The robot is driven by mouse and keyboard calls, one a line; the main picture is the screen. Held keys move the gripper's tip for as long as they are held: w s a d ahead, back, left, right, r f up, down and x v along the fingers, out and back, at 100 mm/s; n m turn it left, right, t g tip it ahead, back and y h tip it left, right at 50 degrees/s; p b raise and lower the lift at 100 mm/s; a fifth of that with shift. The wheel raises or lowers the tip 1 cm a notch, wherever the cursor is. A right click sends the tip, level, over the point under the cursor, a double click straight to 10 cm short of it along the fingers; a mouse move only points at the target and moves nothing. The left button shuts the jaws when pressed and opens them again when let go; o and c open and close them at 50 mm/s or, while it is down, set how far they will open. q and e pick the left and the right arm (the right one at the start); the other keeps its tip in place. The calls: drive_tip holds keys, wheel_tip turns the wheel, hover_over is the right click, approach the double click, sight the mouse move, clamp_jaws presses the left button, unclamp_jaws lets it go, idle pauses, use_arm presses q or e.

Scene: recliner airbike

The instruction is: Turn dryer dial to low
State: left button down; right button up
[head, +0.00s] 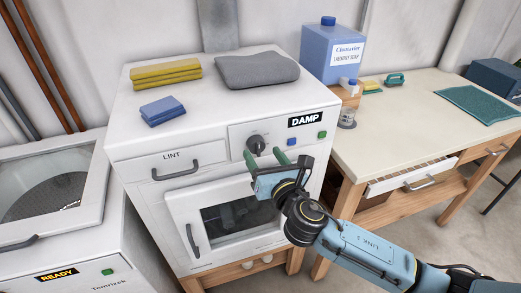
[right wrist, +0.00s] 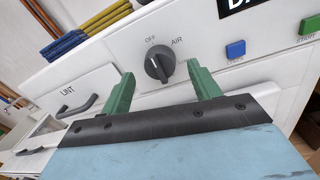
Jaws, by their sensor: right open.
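The dryer (head: 150,130) is a white machine with a sign reading DAMP on its front panel. Its dark round dial (head: 256,144) sits on that panel, left of a blue and a green button. In the right wrist view the dial (right wrist: 159,63) has OFF and AIR printed around its top; no LOW label shows. My right gripper (head: 264,155) is open in front of the panel, just below the dial. In the right wrist view its two green fingers (right wrist: 160,88) stand apart on either side of the dial, with nothing between them in their grip. My left gripper is not in view.
The dryer has a LINT drawer (head: 172,160) at left and a windowed door (head: 225,215) below. Folded cloths (head: 165,73) lie on top. A washer (head: 60,215) marked READY stands left. A workbench (head: 400,125) with a laundry soap jug (head: 331,50) stands right.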

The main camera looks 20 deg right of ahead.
sight(257, 146)
drive_tip(key=shift+w+a, duration=0.15)
drive_tip(key=shift+w, duration=1.2)
drive_tip(key=shift+c, duration=0.4)
drive_tip(key=c, duration=0.9)
